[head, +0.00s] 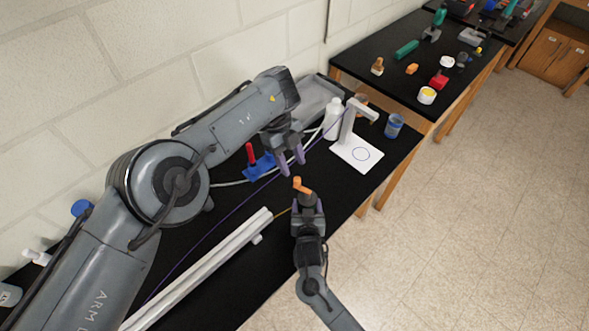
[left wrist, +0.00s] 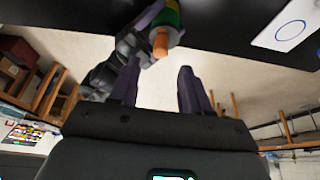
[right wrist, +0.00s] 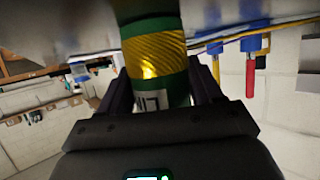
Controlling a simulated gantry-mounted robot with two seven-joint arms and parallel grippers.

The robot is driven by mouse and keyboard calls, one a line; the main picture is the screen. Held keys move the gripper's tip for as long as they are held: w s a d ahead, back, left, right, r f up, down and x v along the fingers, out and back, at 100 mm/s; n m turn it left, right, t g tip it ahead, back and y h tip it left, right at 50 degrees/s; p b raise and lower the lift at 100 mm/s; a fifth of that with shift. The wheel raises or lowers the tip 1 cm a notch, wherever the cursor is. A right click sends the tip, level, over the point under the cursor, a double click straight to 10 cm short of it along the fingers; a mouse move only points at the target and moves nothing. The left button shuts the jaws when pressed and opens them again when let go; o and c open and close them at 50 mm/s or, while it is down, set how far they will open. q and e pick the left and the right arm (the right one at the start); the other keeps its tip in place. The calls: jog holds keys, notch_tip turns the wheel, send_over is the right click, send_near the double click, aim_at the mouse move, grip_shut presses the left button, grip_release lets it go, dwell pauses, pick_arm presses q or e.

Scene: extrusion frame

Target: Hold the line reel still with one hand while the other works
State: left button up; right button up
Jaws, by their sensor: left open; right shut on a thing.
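The line reel (right wrist: 155,60) is a green cylinder wound with shiny yellow line, upright between the fingers of my right gripper in the right wrist view. My right gripper (head: 308,203) is shut on it. In the head view mostly the reel's orange end (head: 301,186) shows; the rest is hidden by the gripper. My left gripper (head: 291,166) is open and empty, just above and left of the orange end, apart from it.
Pale extrusion bars (head: 205,265) lie along the black table. A white stand (head: 356,152), white bottle (head: 332,119), blue jar (head: 394,126), grey tray (head: 318,97) and blue clamp with red handle (head: 259,165) stand behind. A thin purple line (head: 232,211) crosses the table.

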aim_at(296, 178)
pick_arm(q)
jog(key=shift+w+a+r, duration=0.1)
jog(key=shift+a+r, duration=0.05)
jog(key=shift+r, duration=0.35)
notch_tip(296, 178, up, 3)
jog(key=s+a+n+t+h, duration=0.1)
jog(key=a+n+t, duration=0.1)
jog(key=n, duration=0.4)
jog(key=x, duration=1.1)
jog(key=shift+a, duration=0.1)
jog(key=shift+c, duration=0.4)
grip_shut()
